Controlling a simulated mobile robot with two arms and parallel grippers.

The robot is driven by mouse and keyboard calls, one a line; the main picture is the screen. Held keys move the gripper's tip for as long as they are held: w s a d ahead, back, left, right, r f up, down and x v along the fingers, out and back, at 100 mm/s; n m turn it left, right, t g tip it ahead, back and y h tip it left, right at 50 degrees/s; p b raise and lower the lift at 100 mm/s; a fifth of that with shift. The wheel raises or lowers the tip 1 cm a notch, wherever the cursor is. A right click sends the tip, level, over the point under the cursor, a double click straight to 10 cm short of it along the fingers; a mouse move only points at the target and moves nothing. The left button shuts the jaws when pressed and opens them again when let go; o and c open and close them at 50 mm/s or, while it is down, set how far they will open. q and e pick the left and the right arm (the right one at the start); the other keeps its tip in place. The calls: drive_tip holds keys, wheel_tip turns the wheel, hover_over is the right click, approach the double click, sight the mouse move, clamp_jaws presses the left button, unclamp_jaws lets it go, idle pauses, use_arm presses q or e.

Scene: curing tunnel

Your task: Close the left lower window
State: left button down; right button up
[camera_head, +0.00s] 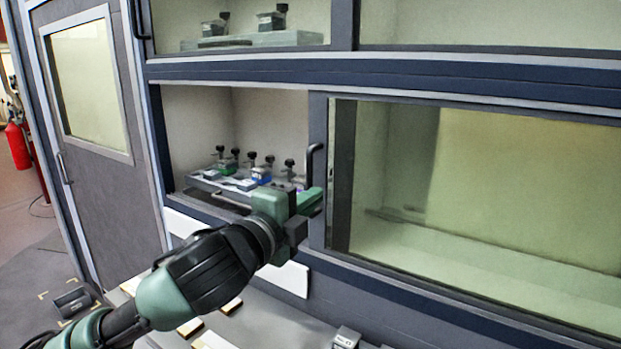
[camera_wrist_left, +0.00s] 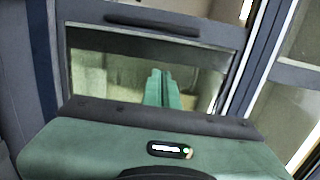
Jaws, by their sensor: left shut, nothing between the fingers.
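The left lower window (camera_head: 318,225) is a dark-framed sliding pane, slid to the right, so the left lower opening (camera_head: 205,125) stands open. Its dark upright handle (camera_head: 313,165) is on the pane's left edge; a dark handle bar also shows in the left wrist view (camera_wrist_left: 150,24). My left gripper (camera_head: 310,200) is shut and empty, with green fingers at the lower end of the handle, near the frame's left edge. Whether it touches the frame or handle I cannot tell. The closed fingers show in front of the glass in the left wrist view (camera_wrist_left: 163,88). My right gripper is not in view.
Inside the opening, a tray (camera_head: 205,187) holds several small clamp-like fixtures (camera_head: 262,170). Another tray (camera_head: 250,40) sits in the upper compartment. A grey door with a window (camera_head: 110,190) is at left. A grey work surface (camera_head: 290,325) with small blocks lies below.

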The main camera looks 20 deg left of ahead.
use_arm(q)
drive_tip(key=w+a+p, duration=0.2)
drive_tip(key=w+p, duration=0.1)
drive_tip(key=w, duration=0.4)
drive_tip(key=shift+w+a, duration=0.2)
drive_tip(key=shift+d, duration=0.15)
